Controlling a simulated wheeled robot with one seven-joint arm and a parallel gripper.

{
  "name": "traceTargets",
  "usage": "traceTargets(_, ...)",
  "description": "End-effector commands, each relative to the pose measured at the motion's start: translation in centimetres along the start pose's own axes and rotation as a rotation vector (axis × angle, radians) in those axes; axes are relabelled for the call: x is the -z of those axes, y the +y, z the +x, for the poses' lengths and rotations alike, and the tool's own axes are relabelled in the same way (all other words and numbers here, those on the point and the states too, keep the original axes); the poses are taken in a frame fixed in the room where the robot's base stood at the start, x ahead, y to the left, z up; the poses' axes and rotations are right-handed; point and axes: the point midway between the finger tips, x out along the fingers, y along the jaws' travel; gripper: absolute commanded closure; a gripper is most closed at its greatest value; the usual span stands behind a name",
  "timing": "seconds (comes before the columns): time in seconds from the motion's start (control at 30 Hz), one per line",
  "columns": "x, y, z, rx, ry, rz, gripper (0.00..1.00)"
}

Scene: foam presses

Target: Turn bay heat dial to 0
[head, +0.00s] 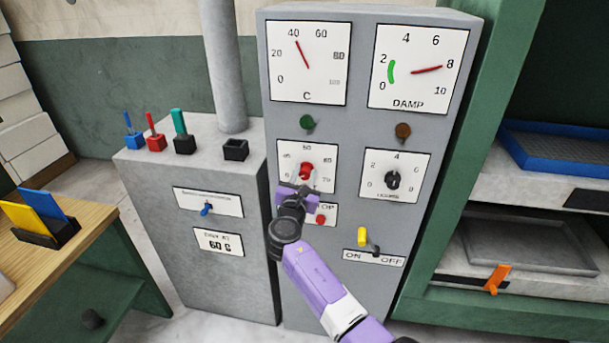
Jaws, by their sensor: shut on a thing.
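The red dial (306,169) sits on a white scale plate (323,152) on the tall grey cabinet. Numbers such as 70 show on this plate, but several are small or covered. My gripper (303,179) is at the red dial from below and is shut on it, its fingers on either side. The purple gripper body hides the lower left of the plate. I cannot read the dial's pointer. A black dial (392,180) on a second plate to the right has a scale with 0, 2 and 4.
A C gauge (306,85) reads about 45 and a DAMP gauge (418,85) about 8. Coloured levers (157,142) stand on the left box. A rack with trays (535,240) is at right.

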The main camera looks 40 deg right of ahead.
Motion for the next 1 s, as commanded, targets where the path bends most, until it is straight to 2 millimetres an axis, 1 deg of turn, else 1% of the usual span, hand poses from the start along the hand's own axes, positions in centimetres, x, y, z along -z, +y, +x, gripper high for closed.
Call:
traceTargets(0.03,0.3,0.0,-0.1,0.0,0.004,-0.006,1.0)
traceTargets(0.37,0.3,0.0,-0.1,0.0,0.004,-0.008,1.0)
traceTargets(0.4,0.3,0.0,-0.1,0.0,0.005,-0.008,0.67)
traceTargets(0.47,0.3,0.0,-0.1,0.0,0.004,-0.008,0.55)
traceTargets(0.5,0.3,0.0,-0.1,0.0,0.004,-0.007,0.47)
traceTargets(0.83,0.1,0.0,-0.2,0.0,0.001,-0.005,0.47)
traceTargets(0.93,0.2,0.0,-0.9,-0.001,0.002,-0.005,0.47)
traceTargets(1.0,0.3,0.0,-1.8,-0.001,0.003,-0.004,0.47)
